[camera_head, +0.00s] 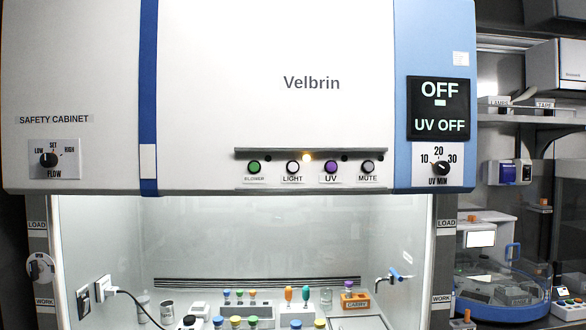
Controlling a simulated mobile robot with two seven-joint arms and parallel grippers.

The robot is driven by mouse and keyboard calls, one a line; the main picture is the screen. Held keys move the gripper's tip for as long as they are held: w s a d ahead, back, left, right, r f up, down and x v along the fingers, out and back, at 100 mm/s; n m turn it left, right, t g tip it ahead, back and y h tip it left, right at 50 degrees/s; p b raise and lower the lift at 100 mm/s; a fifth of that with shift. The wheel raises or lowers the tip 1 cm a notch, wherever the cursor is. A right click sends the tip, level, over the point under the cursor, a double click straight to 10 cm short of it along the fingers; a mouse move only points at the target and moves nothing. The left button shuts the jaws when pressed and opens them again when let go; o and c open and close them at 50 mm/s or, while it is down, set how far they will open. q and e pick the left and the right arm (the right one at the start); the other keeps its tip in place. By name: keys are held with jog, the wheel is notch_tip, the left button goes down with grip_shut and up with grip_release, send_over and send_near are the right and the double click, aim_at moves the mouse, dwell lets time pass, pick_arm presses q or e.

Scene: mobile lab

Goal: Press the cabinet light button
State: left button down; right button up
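The safety cabinet (215,90) fills most of the head view. Its button row sits on the lower edge of the front panel. The light button (293,167) is white with a dark ring, above the label LIGHT. It lies between the green blower button (254,167) and the purple UV button (331,167). The grey mute button (368,167) is at the right end. A small amber lamp (307,157) glows just right of and above the light button. The display (439,107) reads OFF and UV OFF. Neither gripper is in view.
The cabinet opening below shows a bright interior with several coloured-cap vials, a carrier (355,299) and a tap (399,274). A flow knob (48,159) and a UV minutes knob (442,168) flank the buttons. Shelves with equipment stand at right. Nothing blocks the button row.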

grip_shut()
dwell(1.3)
